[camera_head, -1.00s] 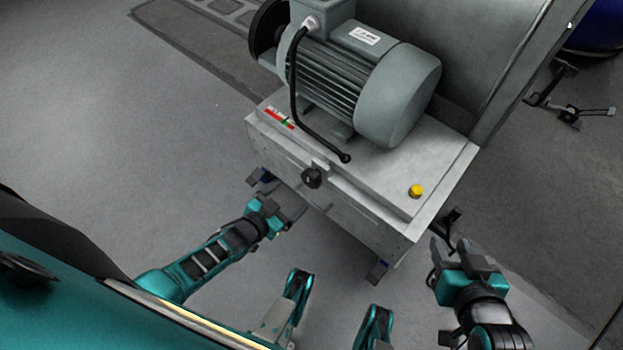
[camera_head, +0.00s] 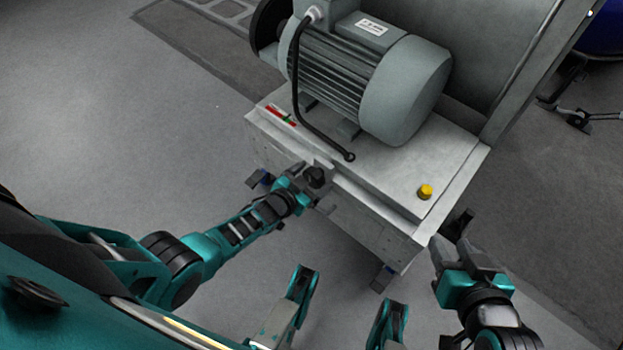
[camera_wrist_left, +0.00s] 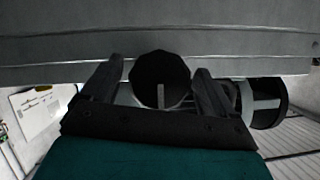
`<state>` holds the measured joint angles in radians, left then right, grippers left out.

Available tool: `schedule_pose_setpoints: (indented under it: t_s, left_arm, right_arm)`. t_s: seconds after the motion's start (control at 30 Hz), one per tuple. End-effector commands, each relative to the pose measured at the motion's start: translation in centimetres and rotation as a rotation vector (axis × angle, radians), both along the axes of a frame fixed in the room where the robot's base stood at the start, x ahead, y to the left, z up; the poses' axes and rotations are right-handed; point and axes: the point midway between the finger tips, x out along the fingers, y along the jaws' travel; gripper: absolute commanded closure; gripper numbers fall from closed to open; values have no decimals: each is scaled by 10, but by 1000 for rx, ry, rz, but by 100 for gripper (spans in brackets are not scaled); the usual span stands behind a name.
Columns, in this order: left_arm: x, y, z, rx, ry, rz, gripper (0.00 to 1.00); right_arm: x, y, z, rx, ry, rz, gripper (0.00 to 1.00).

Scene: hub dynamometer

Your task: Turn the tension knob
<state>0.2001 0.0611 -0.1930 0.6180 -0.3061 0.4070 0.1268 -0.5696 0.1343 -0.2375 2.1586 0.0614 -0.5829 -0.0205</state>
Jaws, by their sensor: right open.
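The black round tension knob (camera_head: 315,176) sits on the front edge of the grey machine cabinet. My left gripper (camera_head: 324,184) is at the knob, with one finger on each side of it. In the left wrist view the knob (camera_wrist_left: 160,78) lies between the two dark fingers (camera_wrist_left: 160,85), with a narrow gap visible on both sides, so the gripper looks open. A pale mark shows on the knob's face. My right gripper (camera_head: 453,250) is open and empty, low beside the cabinet's right front corner.
The cabinet (camera_head: 455,160) carries a large grey motor (camera_head: 375,80) with a black cable (camera_head: 297,90). Open floor (camera_head: 120,130) lies to the left.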

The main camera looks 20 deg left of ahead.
Motion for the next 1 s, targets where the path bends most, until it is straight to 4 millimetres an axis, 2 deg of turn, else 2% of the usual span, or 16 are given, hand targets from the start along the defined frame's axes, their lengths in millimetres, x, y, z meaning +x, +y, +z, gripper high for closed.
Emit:
schedule_pose_setpoints:
  t_s: [0.07,0.5,0.77,1.0]
  left_arm:
    - [0,0,0,0,0,0,20]
    - [0,0,0,0,0,0,62]
    - [0,1,0,-26,10,-1,63]
    - [0,1,0,-142,52,-3,63]
  right_arm:
    - [0,0,0,-1,0,1,57]
    - [-1,-3,-5,-8,8,-3,57]
    - [-1,-4,-5,-9,9,-4,57]
    - [-2,-4,-5,-10,11,-3,57]
